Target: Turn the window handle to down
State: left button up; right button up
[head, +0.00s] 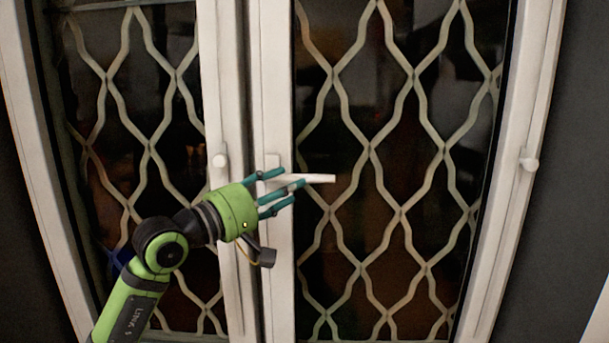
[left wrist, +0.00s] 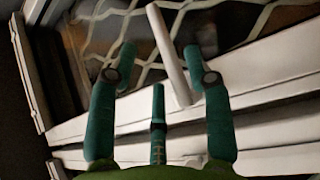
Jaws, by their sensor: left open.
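The window handle (head: 320,178) is a white bar on the frame of the right window panel. It lies about level in the head view, its free end to the right. Its base is partly hidden by my gripper. My left gripper (head: 287,185) is at the handle, with teal fingers pointing right and spread apart. In the left wrist view the handle (left wrist: 167,48) passes between the spread fingers of the gripper (left wrist: 160,60). I cannot tell whether any finger touches it. My right gripper is not in view.
Two window panels carry a pale wavy lattice (head: 373,150) over dark glass. A dark wall (head: 575,130) is at the right.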

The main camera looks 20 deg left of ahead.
aim_at(309, 176)
pick_arm(q)
jog(key=p+x, duration=0.3)
jog(key=x, duration=0.3)
jog(key=shift+w+d+p, duration=0.15)
jog(key=shift+w+p, duration=0.05)
jog(key=shift+p, duration=0.15)
jog(key=shift+w+d, duration=0.1)
grip_shut()
